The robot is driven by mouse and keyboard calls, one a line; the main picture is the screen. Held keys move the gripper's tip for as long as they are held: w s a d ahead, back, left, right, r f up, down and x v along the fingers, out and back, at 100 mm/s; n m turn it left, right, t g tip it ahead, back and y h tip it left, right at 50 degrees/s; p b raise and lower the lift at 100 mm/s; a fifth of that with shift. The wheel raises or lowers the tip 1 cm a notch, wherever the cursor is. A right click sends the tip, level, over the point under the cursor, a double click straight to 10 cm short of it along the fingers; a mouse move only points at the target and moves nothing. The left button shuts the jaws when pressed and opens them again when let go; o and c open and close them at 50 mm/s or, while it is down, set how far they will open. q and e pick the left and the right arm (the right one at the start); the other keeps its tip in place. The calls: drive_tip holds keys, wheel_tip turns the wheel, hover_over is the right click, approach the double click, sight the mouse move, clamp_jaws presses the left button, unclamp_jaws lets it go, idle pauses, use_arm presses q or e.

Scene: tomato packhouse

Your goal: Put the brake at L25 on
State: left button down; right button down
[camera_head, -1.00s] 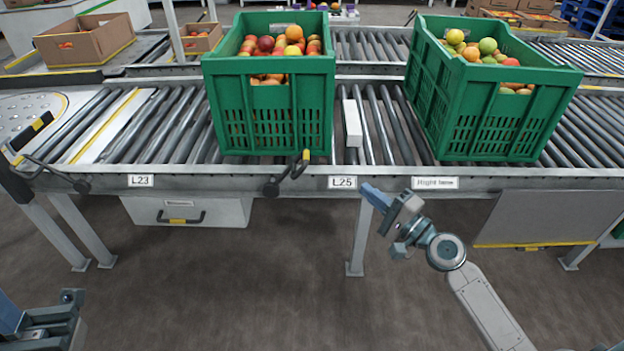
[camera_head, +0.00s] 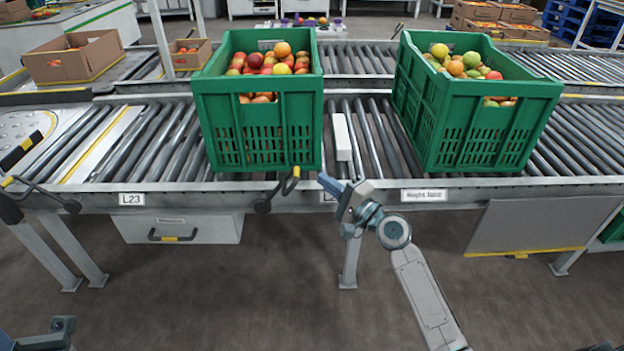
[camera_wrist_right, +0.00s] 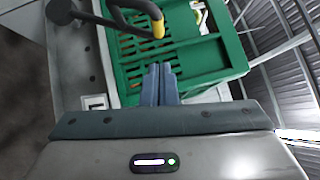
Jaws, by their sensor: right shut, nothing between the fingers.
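The brake lever at L25 (camera_head: 290,184) is a bent black handle with a yellow tip, on a round black pivot at the conveyor's front rail. In the right wrist view the lever (camera_wrist_right: 143,8) shows at the top, its yellow tip above the fingers. The L25 label (camera_head: 327,197) is mostly hidden behind my right gripper. My right gripper (camera_head: 328,183) is shut and empty, just right of the lever and apart from it. Its closed fingers (camera_wrist_right: 160,84) point toward the green crate in the wrist view. My left gripper (camera_head: 45,337) shows only partly at the bottom left.
A green crate of fruit (camera_head: 258,137) stands behind the lever, and another green crate (camera_head: 470,135) stands to the right. A white block (camera_head: 342,137) lies between them on the rollers. Another lever (camera_head: 45,192) is at L23 (camera_head: 131,199). A drawer (camera_head: 180,229) hangs below.

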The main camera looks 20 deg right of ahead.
drive_tip(key=shift+w+a+r, duration=0.1)
drive_tip(key=shift+w+a, duration=0.05)
drive_tip(key=shift+a, duration=0.45)
drive_tip(key=shift+w+a+r, duration=0.15)
drive_tip(key=shift+w+a, duration=0.05)
drive_tip(key=shift+a, duration=0.45)
drive_tip(key=shift+w+a+r, duration=0.1)
drive_tip(key=shift+w+a, duration=0.05)
drive_tip(key=shift+a, duration=0.45)
drive_tip(key=shift+r+p, duration=0.15)
drive_tip(key=shift+p, duration=0.3)
